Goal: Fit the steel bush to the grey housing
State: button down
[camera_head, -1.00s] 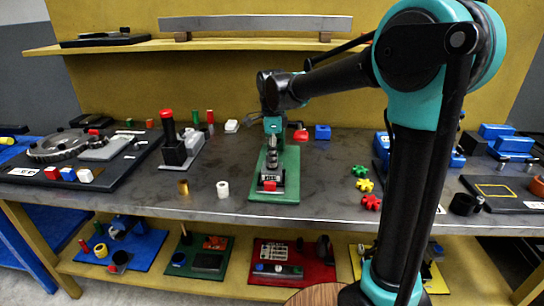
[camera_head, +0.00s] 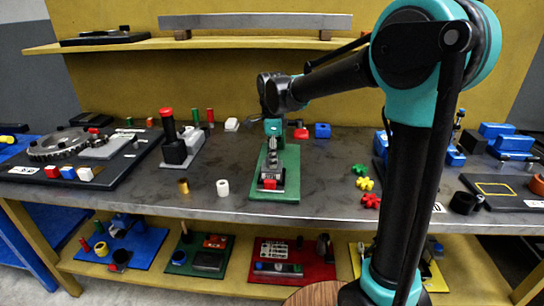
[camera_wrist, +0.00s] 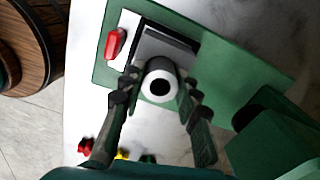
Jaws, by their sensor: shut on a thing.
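In the wrist view the steel bush (camera_wrist: 160,84) is a short cylinder with a pale ring face and dark bore, seen end-on. My gripper (camera_wrist: 160,80) is shut on it, one finger on each side. The grey housing (camera_wrist: 166,47) shows behind the bush, on a green plate (camera_wrist: 235,75). I cannot tell whether the bush touches the housing or is inside it. In the head view my gripper (camera_head: 272,144) is above the green plate (camera_head: 286,190), and the housing (camera_head: 271,175) is partly hidden; the bush is too small to make out there.
A red part (camera_wrist: 115,43) sits beside the housing. A white cylinder (camera_head: 223,188) and a brass one (camera_head: 183,187) stand left of the plate. Red, yellow and green knobs (camera_head: 365,184) lie to its right. A black fixture with a red top (camera_head: 168,135) stands at left.

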jog(key=shift+f, duration=0.2)
jog(key=shift+r, duration=0.15)
jog(key=shift+r, duration=2.35)
jog(key=shift+s, duration=0.1)
